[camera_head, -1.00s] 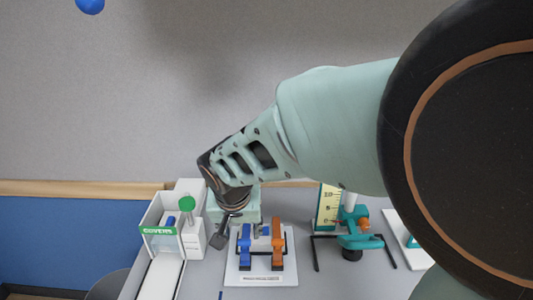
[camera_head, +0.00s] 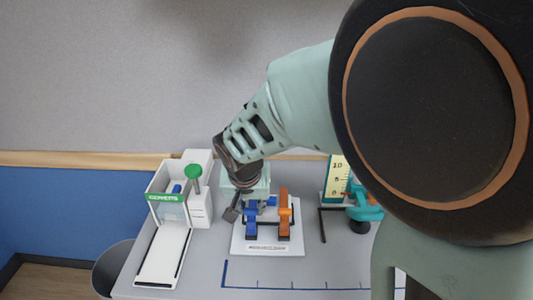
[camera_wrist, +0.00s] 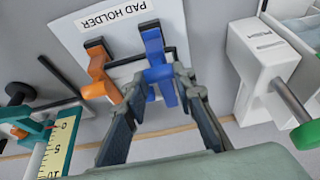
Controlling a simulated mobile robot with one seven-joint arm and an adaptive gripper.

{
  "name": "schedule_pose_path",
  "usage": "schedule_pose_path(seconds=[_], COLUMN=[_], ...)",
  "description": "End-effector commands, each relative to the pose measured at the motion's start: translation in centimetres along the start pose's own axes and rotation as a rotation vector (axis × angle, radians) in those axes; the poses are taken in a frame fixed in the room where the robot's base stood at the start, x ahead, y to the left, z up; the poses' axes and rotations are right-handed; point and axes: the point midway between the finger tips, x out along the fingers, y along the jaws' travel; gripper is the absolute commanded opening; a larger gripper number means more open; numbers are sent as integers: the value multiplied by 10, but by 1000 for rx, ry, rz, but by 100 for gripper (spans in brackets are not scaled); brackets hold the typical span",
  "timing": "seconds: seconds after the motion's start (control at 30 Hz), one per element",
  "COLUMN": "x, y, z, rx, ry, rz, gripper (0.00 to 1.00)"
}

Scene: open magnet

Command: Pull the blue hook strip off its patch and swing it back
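The white pad holder board (camera_head: 269,247) lies on the grey table with a blue hook strip (camera_head: 250,225) on its left and an orange strip (camera_head: 284,215) on its right. In the wrist view the blue strip (camera_wrist: 155,50) stands out from the board, with a crosspiece near its free end. My gripper (camera_head: 234,213) is at the back left of the board, close to the blue strip. In the wrist view my gripper's fingers (camera_wrist: 165,85) are spread, with the blue strip's end between them. Whether either finger touches it is unclear.
A white covers dispenser (camera_head: 168,207) with a green knob (camera_head: 193,172) stands to the left. A teal stand (camera_head: 362,210) with a yellow scale (camera_head: 337,178) is to the right, partly hidden by my arm. A ruler line (camera_head: 290,287) marks the clear table front.

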Motion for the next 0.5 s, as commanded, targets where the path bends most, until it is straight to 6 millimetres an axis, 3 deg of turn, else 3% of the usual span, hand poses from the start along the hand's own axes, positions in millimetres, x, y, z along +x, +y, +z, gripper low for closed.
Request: schedule_pose_path(seconds=[0.1, 0.5], x=[0, -3], y=[0, 0], z=[0, -3], rx=[0, 1], ry=[0, -13], rz=[0, 0], gripper=[0, 0])
